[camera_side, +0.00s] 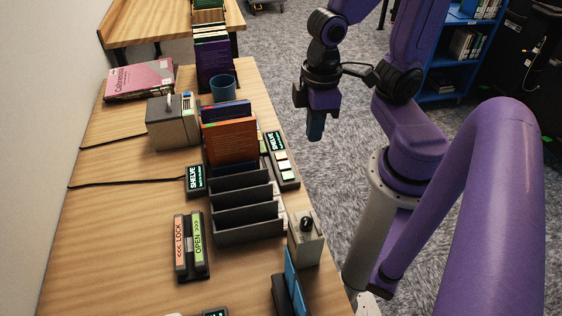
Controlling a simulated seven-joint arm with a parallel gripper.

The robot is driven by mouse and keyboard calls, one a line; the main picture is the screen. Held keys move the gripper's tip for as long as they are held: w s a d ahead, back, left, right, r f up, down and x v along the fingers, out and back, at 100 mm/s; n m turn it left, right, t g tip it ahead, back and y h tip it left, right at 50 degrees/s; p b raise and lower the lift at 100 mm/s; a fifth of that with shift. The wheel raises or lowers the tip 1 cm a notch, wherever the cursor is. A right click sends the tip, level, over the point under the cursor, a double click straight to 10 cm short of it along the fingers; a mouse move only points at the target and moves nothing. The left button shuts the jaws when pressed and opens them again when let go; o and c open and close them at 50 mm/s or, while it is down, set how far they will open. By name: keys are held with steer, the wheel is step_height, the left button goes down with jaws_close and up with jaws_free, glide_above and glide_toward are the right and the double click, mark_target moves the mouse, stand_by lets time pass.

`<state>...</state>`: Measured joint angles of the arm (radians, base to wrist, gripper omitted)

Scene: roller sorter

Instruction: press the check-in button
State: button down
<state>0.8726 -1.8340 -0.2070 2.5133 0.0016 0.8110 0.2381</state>
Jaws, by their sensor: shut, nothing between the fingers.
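No part is clearly labelled as the check-in button, so I cannot tell which control it is. A small grey box with a black round knob on top (306,225) stands at the table's right edge. A dark panel with several pale keys (285,168) and a lit display lies farther back along the same edge. A lock/open panel (191,246) with an orange and a green strip lies at the front left. My gripper (315,136) is shut and empty, pointing down. In the picture it is right of the table, above and apart from these controls.
A black slotted rack (247,232) stands mid-table with orange and blue books (231,139) at its back. A grey machine (173,123), a blue mug (223,88) and a pink book (140,80) are behind. Bare wood (120,225) lies at left.

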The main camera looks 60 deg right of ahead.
steer(key=w+d+f+m, duration=0.2)
steer(key=w+f+m, duration=0.25)
steer(key=m, duration=1.25)
glide_above(288, 175)
steer(key=shift+w+f, duration=0.1)
steer(key=shift+f, duration=1.95)
steer(key=shift+f, duration=0.1)
steer(key=shift+f, duration=6.9)
steer(key=shift+f, duration=0.1)
